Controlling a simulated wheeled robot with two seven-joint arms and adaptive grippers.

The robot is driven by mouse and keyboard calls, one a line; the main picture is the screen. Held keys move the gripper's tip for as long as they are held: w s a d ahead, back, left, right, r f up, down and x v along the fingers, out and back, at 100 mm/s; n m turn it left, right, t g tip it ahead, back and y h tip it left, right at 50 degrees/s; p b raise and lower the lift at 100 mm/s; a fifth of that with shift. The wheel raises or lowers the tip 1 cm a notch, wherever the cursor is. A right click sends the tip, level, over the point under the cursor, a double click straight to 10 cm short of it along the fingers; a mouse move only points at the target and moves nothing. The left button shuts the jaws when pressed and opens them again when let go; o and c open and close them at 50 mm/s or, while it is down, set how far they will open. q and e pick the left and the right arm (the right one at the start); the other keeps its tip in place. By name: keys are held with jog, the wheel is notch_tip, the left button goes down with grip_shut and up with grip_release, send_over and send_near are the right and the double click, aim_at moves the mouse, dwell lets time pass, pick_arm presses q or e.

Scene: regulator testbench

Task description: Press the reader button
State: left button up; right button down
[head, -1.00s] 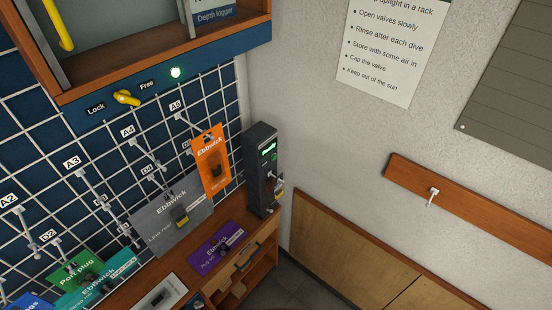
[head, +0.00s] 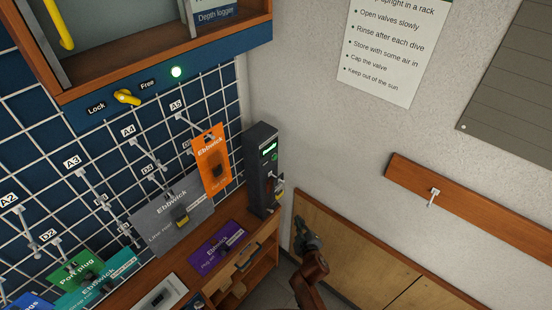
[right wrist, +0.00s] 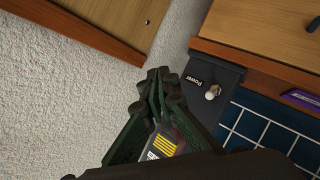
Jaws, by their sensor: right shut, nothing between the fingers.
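The reader appears to be the upright dark grey box (head: 257,172) at the right end of the wooden bench, in the corner by the wall. My left gripper is out of view.
In the right wrist view, a dark box with a "Power" label and metal toggle (right wrist: 212,92) is right of the fingers. An orange card (head: 213,160) hangs on the grid left of the reader. A purple card (head: 215,246) lies on the bench. A hook rail (head: 470,213) is on the wall.

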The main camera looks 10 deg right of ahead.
aim_at(275, 157)
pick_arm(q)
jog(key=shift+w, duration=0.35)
pick_arm(e)
notch_tip(275, 157, up, 26)
jog(key=w+t+h, duration=0.1)
jog(key=w+t, duration=0.1)
jog(key=t, duration=0.2)
jog(key=shift+r+t+h, duration=0.25)
jog(key=shift+t+h, duration=0.05)
jog(key=shift+h, duration=0.1)
jog(key=shift+w, duration=0.15)
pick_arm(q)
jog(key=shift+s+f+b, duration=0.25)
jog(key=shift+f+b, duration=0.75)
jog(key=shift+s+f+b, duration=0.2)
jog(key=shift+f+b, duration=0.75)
pick_arm(e)
jog(key=shift+w+a, duration=0.9)
jog(key=shift+w, duration=0.25)
jog(key=shift+w+a, duration=0.85)
jog(key=shift+w, duration=0.3)
jog(key=shift+w+a, duration=0.9)
jog(key=shift+w, duration=0.25)
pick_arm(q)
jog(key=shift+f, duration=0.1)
pick_arm(e)
jog(key=shift+w+a+f, duration=0.1)
